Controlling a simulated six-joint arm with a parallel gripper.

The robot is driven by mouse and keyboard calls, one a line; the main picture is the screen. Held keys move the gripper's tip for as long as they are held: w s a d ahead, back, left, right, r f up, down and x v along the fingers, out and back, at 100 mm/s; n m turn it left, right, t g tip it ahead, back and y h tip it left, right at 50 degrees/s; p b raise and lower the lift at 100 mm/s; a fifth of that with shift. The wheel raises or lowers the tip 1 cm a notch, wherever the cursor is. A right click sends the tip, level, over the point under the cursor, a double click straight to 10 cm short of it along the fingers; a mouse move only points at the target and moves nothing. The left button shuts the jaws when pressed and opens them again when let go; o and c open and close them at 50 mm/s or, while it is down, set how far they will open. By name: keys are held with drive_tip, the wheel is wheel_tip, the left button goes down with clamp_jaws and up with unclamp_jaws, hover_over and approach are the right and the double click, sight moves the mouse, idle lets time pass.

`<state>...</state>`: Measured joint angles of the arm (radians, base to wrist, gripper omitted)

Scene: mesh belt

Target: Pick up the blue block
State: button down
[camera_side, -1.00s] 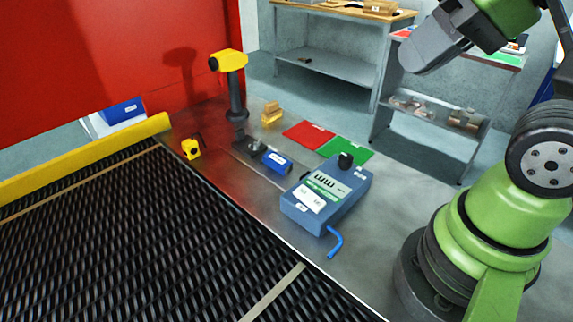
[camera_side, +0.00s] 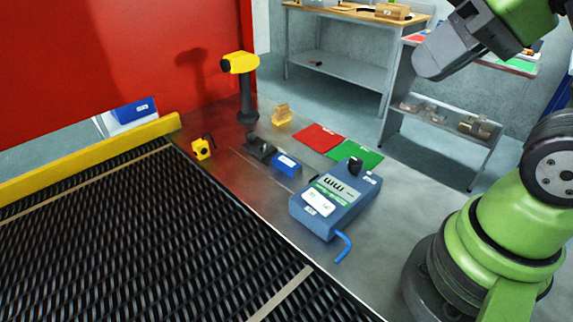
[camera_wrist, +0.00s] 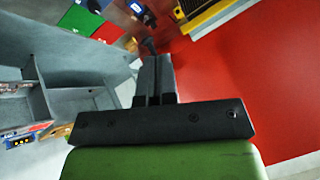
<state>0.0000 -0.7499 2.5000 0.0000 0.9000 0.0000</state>
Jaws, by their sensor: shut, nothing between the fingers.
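The blue block (camera_side: 286,163) is a small box with a white label. It lies on the grey metal table beside a dark fixture, behind the larger blue-grey device. In the wrist view, a small blue shape with a white label (camera_wrist: 137,8) shows at the top edge, probably this block. My gripper (camera_side: 428,68) is high at the upper right of the side view, well away from the block. In the wrist view its fingers (camera_wrist: 154,60) are together with nothing between them.
The blue-grey device (camera_side: 325,212) with a bent blue hex key (camera_side: 344,246) stands in front of the block. Red (camera_side: 319,138) and green (camera_side: 357,154) mats lie to its right. A yellow scanner (camera_side: 240,63) stands behind. The black mesh belt (camera_side: 140,240) is at left.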

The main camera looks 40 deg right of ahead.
drive_tip(key=c, duration=0.7)
unclamp_jaws()
